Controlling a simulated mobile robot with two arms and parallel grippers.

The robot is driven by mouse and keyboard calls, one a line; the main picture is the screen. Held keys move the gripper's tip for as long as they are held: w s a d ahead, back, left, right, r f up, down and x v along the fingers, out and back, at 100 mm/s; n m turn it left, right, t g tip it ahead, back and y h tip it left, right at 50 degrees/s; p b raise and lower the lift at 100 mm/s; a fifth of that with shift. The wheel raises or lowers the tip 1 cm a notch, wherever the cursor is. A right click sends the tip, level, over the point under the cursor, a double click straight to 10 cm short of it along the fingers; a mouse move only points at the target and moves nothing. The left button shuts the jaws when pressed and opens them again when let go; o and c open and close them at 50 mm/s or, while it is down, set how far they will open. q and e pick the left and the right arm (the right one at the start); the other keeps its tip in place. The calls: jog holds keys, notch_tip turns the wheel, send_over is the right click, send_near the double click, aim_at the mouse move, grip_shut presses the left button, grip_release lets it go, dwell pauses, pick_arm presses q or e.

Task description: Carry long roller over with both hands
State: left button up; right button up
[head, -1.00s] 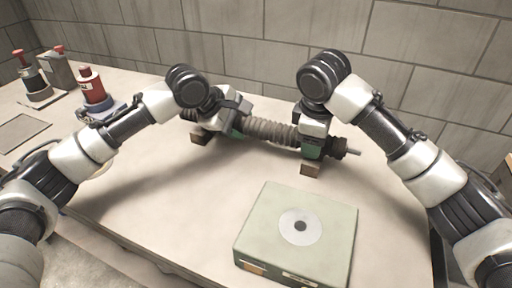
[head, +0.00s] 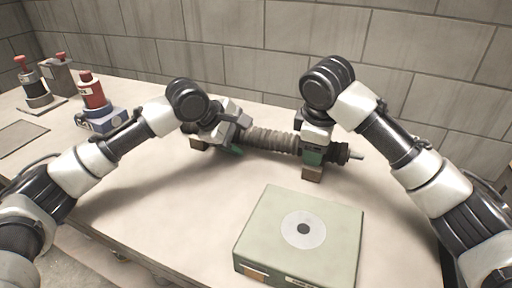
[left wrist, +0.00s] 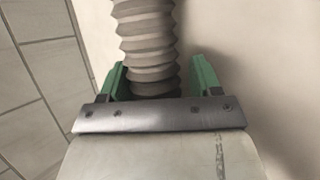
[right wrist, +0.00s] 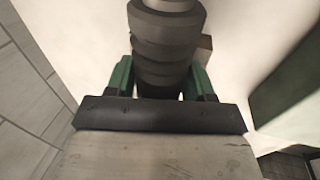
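The long roller (head: 270,141) is a grey ribbed tube with a dark right end and a thin pale shaft. It lies across the back of the table and appears to rest on a small brown block near each end. My left gripper (head: 234,150) is over its left part; in the left wrist view its green fingers stand on either side of the ribbed tube (left wrist: 149,45), with a gap showing. My right gripper (head: 313,157) is over its right part; in the right wrist view its fingers straddle the dark stepped end (right wrist: 165,50), with narrow gaps. My arms hide parts of the roller.
A pale green box (head: 303,258) with a round disc on top stands at the front of the table (head: 170,215). Red-topped devices (head: 93,92) stand at the back left near a flat grey plate (head: 18,137). A block wall (head: 230,60) is behind. The front left tabletop is clear.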

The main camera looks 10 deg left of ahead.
pick_arm(q)
jog(key=o, duration=0.3)
jog(key=shift+s+d+f, duration=0.1)
jog(key=shift+s+f, duration=0.05)
jog(key=shift+f, duration=0.3)
jog(key=shift+s+d+f, duration=0.1)
jog(key=shift+f, duration=0.35)
pick_arm(e)
jog(key=shift+o, duration=1.2)
jog(key=f, duration=0.3)
jog(key=shift+s+g, duration=0.3)
pick_arm(q)
jog(key=shift+o, duration=0.2)
jog(key=shift+s+a+r, duration=0.2)
jog(key=shift+a+r, duration=0.1)
jog(key=shift+r, duration=0.25)
pick_arm(e)
jog(key=shift+a+r, duration=0.1)
jog(key=shift+r, duration=0.45)
pick_arm(q)
jog(key=w+v, duration=0.1)
jog(key=v, duration=0.7)
jog(key=shift+r, duration=0.4)
pick_arm(e)
jog(key=shift+o, duration=0.4)
jog(key=r, duration=0.3)
jog(key=s+r, duration=0.1)
jog(key=r, duration=0.5)
jog(key=shift+s+r, duration=0.2)
jog(key=shift+r, duration=0.15)
